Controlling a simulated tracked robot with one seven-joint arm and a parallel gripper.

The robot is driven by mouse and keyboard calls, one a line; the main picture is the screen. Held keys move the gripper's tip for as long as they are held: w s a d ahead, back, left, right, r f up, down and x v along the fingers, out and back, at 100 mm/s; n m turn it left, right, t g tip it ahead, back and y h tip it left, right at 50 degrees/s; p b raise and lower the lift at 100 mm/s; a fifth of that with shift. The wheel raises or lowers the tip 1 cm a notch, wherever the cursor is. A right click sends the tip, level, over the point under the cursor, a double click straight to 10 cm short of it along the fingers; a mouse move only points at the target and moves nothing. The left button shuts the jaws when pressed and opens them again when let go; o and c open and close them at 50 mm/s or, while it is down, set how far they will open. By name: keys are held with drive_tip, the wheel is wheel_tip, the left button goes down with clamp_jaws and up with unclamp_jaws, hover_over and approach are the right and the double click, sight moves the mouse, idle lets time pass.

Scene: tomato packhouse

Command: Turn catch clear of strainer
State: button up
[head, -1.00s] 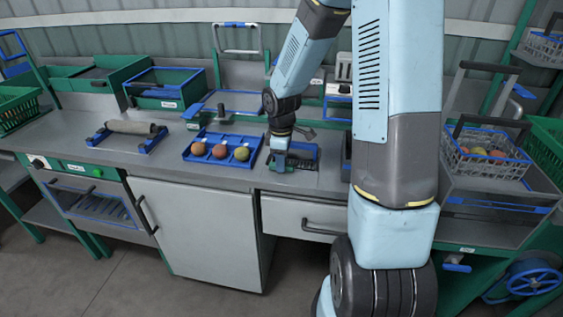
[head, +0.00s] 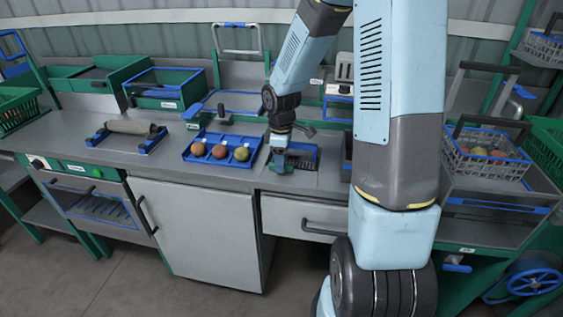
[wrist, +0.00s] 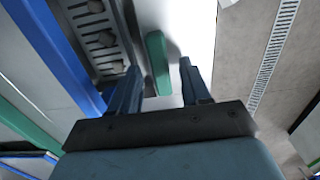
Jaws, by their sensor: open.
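The catch (wrist: 157,58) is a green bar in the wrist view, lying between the two fingertips of my gripper (wrist: 160,67). The fingers are open, with a gap visible on either side of the bar. The strainer (wrist: 92,30) is a grey slotted plate to the left of the catch, with dark lumps on it. In the head view the strainer (head: 304,153) is a dark grid in the worktop, partly hidden by my arm. My gripper (head: 279,163) points down at its left front corner. The catch is hard to make out there.
A blue tray (head: 222,180) with three round fruits stands close to the left of my gripper. A roller on a blue stand (head: 128,134) is further left. A wire basket (head: 484,167) of fruit stands at right. Bare worktop (head: 290,186) lies in front of the strainer.

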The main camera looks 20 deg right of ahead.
wheel_tip(320, 180, up, 13)
idle(0.4)
idle(0.4)
drive_tip(key=s+r+m+t, duration=0.2)
drive_tip(key=s+r+m, duration=0.4)
drive_tip(key=s, duration=0.5)
drive_tip(key=s+r+m+t, duration=0.3)
drive_tip(key=s+r+m, duration=0.3)
drive_tip(key=s, duration=0.6)
wheel_tip(320, 180, up, 2)
drive_tip(key=shift+r+t, duration=0.1)
drive_tip(key=shift+t, duration=0.2)
